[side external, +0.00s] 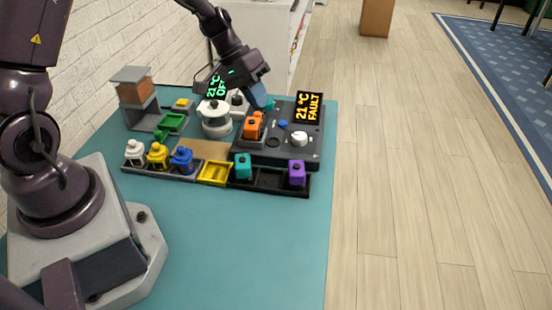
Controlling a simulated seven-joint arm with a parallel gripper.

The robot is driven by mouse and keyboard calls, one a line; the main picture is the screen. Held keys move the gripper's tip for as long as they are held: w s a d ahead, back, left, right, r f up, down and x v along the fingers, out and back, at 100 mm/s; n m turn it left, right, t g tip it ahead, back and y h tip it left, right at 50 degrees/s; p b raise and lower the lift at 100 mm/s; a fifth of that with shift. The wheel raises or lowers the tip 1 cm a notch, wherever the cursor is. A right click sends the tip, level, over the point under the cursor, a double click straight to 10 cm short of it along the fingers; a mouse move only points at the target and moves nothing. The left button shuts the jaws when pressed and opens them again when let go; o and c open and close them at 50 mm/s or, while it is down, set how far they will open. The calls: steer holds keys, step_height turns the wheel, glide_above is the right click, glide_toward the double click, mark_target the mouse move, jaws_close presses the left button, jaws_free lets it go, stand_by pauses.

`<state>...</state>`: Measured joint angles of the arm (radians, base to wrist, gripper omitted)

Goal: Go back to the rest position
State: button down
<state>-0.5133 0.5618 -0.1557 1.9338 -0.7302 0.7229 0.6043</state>
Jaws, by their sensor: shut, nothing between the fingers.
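My gripper (262,103) is at the back of the teal table (240,240), shut, with nothing seen held in it. It points down over the dark console (280,153), near its back left corner. My arm reaches in from the left over the back of the table. A white knob (299,139) and a blue button (283,124) are also on the console.
A display reading "21 °C FAULT" (309,107) stands at the console's back right. A white pot-like device (215,120) stands left of the gripper, near a green "OFF" display. A row of trays (270,182) holds several coloured pieces. The table's front is clear.

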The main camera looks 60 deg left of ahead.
steer(key=s+d+r+m+t+y, duration=0.1)
steer(key=s+d+r+m+y, duration=0.1)
steer(key=s+r, duration=0.7)
steer(key=s+d+r+m+t+y, duration=0.1)
steer(key=s+d+r+m+y, duration=0.1)
steer(key=s+r, duration=0.8)
steer(key=shift+s+d+t+y, duration=0.3)
steer(key=shift+s+d+y, duration=0.4)
steer(key=shift+d, duration=0.65)
